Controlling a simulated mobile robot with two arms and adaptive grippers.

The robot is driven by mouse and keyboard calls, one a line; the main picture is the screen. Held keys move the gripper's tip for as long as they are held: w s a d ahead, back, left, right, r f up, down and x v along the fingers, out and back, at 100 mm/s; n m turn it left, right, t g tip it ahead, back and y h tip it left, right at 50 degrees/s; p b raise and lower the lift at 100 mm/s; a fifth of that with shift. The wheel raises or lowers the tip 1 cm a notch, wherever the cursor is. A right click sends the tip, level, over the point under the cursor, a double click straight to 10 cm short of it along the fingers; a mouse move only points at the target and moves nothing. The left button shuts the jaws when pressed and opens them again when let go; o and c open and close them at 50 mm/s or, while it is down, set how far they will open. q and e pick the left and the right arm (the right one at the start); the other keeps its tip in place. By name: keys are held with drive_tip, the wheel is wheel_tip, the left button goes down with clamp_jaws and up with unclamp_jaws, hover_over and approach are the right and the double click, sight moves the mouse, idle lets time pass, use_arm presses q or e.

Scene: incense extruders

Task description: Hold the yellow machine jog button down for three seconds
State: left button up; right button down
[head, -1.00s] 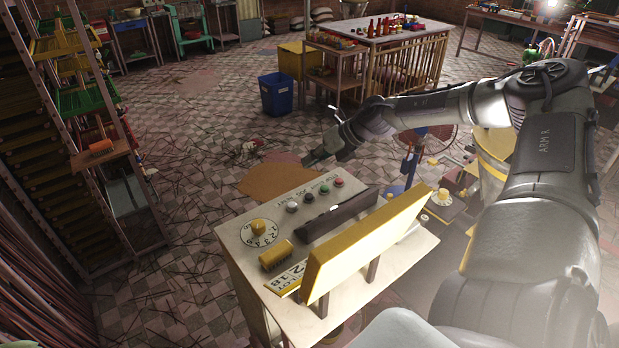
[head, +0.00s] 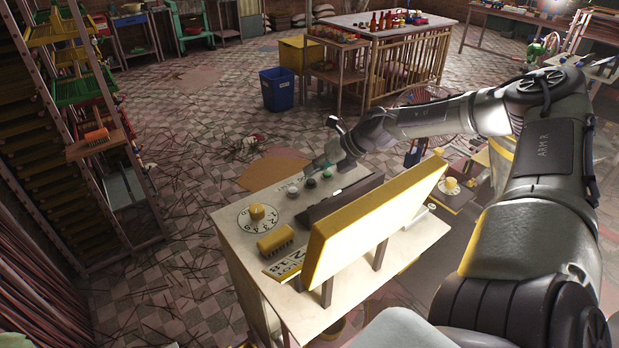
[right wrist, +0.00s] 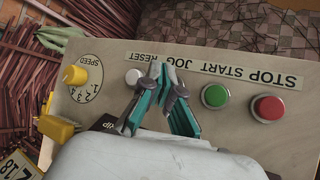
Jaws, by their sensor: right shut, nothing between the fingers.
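The control panel (head: 235,225) is a pale tabletop with a row of buttons. In the head view, the jog button (head: 310,183) is the black one between the white button (head: 292,190) and the green button (head: 328,172). My right gripper (head: 318,166) is shut and empty, just behind the row. In the right wrist view, its teal fingertips (right wrist: 163,72) are between the white and green buttons, beside the JOG label (right wrist: 178,63). The fingers hide the jog button there, so I cannot tell whether they touch it. My left gripper is not in view.
A yellow board (head: 375,225) stands upright at the panel's near side. A yellow speed knob (head: 257,212) is on its left part. In the wrist view, a red button (right wrist: 267,108) lies right of the green one. A blue bin (head: 277,90) stands on the floor behind.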

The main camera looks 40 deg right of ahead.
drive_tip(key=shift+d, duration=0.15)
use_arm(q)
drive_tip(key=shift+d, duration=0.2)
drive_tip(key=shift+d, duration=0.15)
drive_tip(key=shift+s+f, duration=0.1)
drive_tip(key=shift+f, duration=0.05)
use_arm(e)
drive_tip(key=shift+f, duration=0.1)
idle(0.4)
use_arm(q)
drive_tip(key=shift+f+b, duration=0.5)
drive_tip(key=shift+b, duration=0.2)
use_arm(e)
drive_tip(key=shift+f, duration=0.3)
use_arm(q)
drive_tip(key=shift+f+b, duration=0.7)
use_arm(e)
drive_tip(key=shift+f, duration=0.6)
drive_tip(key=shift+r, duration=0.1)
idle(2.8)
use_arm(q)
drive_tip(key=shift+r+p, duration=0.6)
drive_tip(key=shift+p, duration=0.05)
use_arm(e)
drive_tip(key=shift+r, duration=0.9)
